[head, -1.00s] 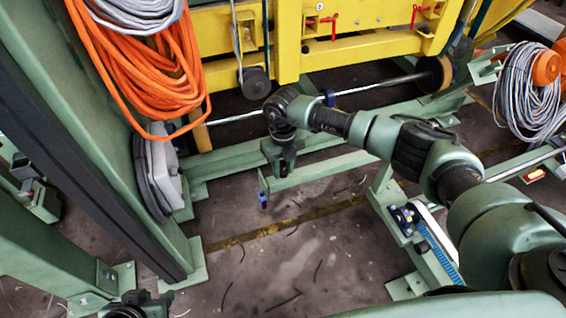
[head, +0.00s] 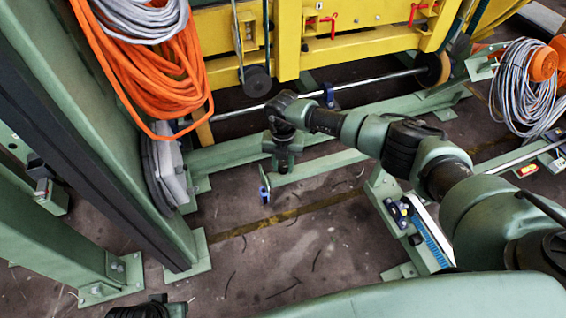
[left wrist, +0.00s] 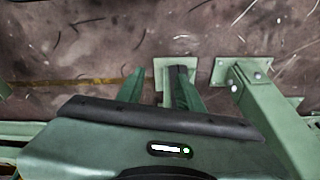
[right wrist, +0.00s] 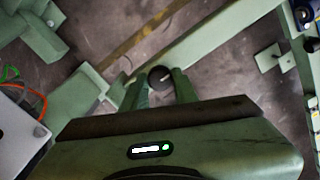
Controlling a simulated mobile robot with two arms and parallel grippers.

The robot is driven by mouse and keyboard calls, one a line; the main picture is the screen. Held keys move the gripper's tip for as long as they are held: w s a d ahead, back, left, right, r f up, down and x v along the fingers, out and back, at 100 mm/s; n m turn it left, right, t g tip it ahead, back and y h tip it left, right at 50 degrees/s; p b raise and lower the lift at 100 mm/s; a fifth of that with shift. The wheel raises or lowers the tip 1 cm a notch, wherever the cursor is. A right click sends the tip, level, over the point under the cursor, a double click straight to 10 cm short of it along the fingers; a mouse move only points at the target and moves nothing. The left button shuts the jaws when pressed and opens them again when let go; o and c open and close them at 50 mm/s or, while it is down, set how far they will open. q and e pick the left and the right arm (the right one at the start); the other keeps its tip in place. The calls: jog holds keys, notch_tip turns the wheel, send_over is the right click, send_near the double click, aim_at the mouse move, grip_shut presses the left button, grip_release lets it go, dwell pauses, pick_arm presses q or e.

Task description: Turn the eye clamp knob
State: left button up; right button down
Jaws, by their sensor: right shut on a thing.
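The eye clamp knob (right wrist: 160,78) is a round black knob with a pale line on its face. In the right wrist view it sits between the fingertips of my right gripper (right wrist: 158,86), which is shut on it. In the head view my right gripper (head: 281,163) is at the green beam below the yellow frame, and its wrist hides the knob. My left gripper (left wrist: 158,82) is open and empty in the left wrist view, over the floor near green post feet.
A green post (head: 130,130) with an orange cable (head: 150,75) stands left. The yellow frame (head: 355,50) and a long metal rod (head: 370,84) lie behind my right arm. Grey cable coils (head: 525,95) hang at right. Open floor (head: 290,250) lies in front of the beam.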

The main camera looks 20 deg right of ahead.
aim_at(283, 168)
pick_arm(q)
jog(key=shift+f, duration=0.15)
pick_arm(e)
jog(key=c, duration=1.1)
grip_release()
jog(key=shift+r, duration=0.25)
notch_tip(283, 168, up, 7)
jog(key=shift+r+p, duration=0.2)
jog(key=shift+p, duration=0.65)
pick_arm(q)
notch_tip(283, 168, down, 6)
jog(key=shift+s, duration=0.35)
